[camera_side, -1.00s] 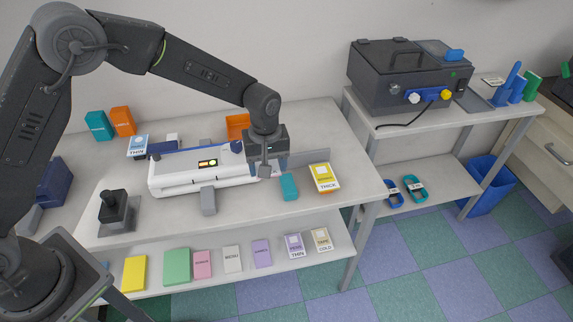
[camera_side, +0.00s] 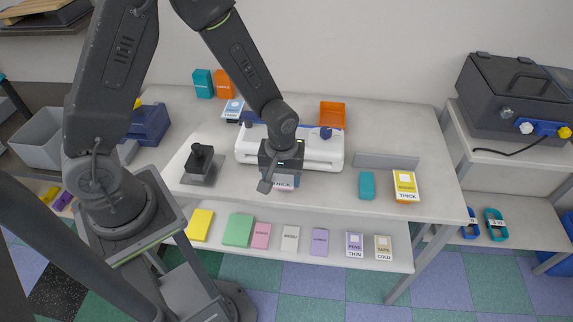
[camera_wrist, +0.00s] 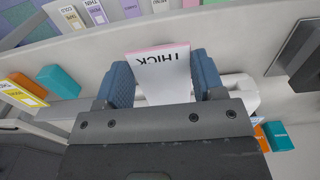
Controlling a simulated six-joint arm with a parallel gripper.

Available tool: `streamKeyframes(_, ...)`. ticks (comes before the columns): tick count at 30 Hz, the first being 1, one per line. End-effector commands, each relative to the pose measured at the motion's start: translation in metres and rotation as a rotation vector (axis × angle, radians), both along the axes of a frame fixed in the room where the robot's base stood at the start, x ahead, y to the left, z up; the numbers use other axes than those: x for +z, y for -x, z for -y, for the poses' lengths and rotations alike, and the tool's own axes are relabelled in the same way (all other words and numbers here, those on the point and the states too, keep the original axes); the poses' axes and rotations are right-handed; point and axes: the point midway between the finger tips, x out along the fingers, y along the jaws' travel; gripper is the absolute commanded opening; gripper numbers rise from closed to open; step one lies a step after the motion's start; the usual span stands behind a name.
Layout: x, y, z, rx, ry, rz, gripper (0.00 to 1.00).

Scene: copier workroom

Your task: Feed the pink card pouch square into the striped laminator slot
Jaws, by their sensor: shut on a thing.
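The pink card pouch (camera_wrist: 160,72) is a pale sheet with a pink edge and the word THICK, upside down in the wrist view. My gripper (camera_wrist: 163,82) is shut on it between two blue pads. In the side view the pouch (camera_side: 287,184) shows as a small pale patch under my gripper (camera_side: 282,180), in front of the white laminator (camera_side: 322,151). The laminator stands on the table, with a lit panel on top partly covered by my arm. I cannot make out its slot or any stripes. The pouch looks apart from the laminator.
A teal box (camera_side: 367,185) and a yellow THICK pack (camera_side: 405,186) lie to the right, before a grey upright strip (camera_side: 386,160). A black knobbed stand (camera_side: 200,164) is at left. An orange tray (camera_side: 332,114) sits behind. The front table edge is close.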

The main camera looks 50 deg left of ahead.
Motion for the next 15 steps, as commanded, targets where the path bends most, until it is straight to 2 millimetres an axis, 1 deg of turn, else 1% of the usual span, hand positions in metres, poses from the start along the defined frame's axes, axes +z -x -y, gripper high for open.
streamKeyframes(1,-0.0059,0.0004,0.0001,0.000,0.000,-0.003,0.40)
streamKeyframes(5,-0.0120,-0.0003,0.0002,0.000,0.000,0.000,0.40)
streamKeyframes(15,-0.0125,-0.0004,0.0003,0.000,0.000,0.001,0.40)
